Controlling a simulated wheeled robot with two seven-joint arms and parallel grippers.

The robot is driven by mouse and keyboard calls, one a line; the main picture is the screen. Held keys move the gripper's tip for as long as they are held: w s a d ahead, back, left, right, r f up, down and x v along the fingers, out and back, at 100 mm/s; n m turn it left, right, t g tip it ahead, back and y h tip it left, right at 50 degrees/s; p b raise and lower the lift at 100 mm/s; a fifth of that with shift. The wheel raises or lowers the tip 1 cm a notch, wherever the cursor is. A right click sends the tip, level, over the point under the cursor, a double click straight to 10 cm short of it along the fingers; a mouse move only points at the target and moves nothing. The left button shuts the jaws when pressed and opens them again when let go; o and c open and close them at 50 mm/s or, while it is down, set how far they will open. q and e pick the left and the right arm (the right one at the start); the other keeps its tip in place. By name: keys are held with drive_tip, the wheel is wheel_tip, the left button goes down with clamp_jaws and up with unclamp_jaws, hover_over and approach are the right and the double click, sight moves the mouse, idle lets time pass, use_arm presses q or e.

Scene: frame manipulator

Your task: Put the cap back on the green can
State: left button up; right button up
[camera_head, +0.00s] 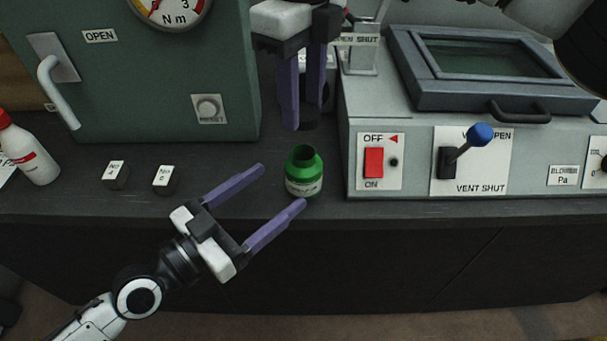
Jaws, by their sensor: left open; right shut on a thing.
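The green can (304,183) stands upright on the dark bench, its round mouth open at the top, with a pale label on its front. My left gripper (283,185) is open, its purple fingers pointing at the can from the lower left. The fingertips are near the can's left side and front; I cannot tell whether they touch it. My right gripper (302,117) points down above and behind the can in the picture. It is shut on a dark thing, apparently the black cap (309,123), which is hard to make out against the dark background.
A green cabinet (150,90) with a handle stands at the left back. A grey console (430,125) with switches stands close to the can's right. Two small dark blocks, one (116,175) and another (164,180), and a white bottle (30,152) are at the left.

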use_arm(q)
drive_tip(key=x, duration=0.8)
drive_tip(key=shift+w+d, duration=0.1)
drive_tip(key=c, duration=1.6)
use_arm(e)
hover_over(302, 152)
drive_tip(key=shift+f, duration=2.5)
use_arm(q)
drive_tip(key=shift+f, duration=0.1)
use_arm(e)
drive_tip(key=shift+f, duration=0.9)
drive_tip(key=shift+f, duration=0.55)
